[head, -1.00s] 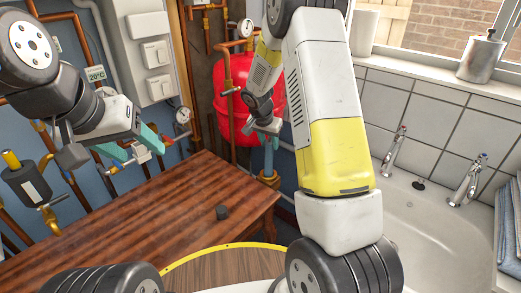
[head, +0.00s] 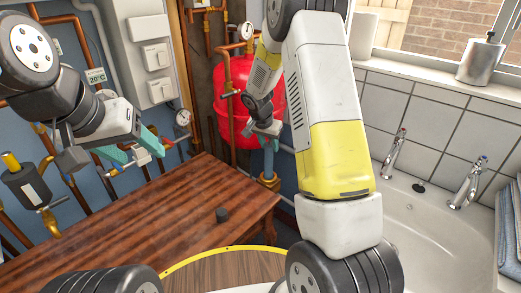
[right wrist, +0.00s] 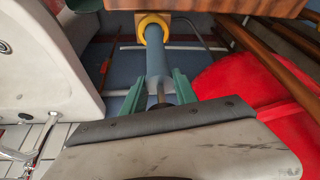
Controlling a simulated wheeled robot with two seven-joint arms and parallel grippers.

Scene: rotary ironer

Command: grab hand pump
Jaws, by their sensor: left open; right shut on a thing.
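A blue-grey tube with a yellow collar (right wrist: 155,50), which looks like the hand pump, stands upright beside the table's far right corner. It also shows in the head view (head: 269,163). My right gripper (right wrist: 158,80) is shut on the tube, with a green finger on each side. In the head view the right gripper (head: 266,136) is partly hidden by my own arm. My left gripper (head: 144,155) is open at the left, its teal fingers apart in front of the wall pipework. A small valve shows between them, and I cannot tell whether they touch it.
A red tank (head: 238,85) stands behind the pump. A white sink (head: 430,235) with taps is at right. A yellow-rimmed round wooden top (head: 225,270) is nearest me.

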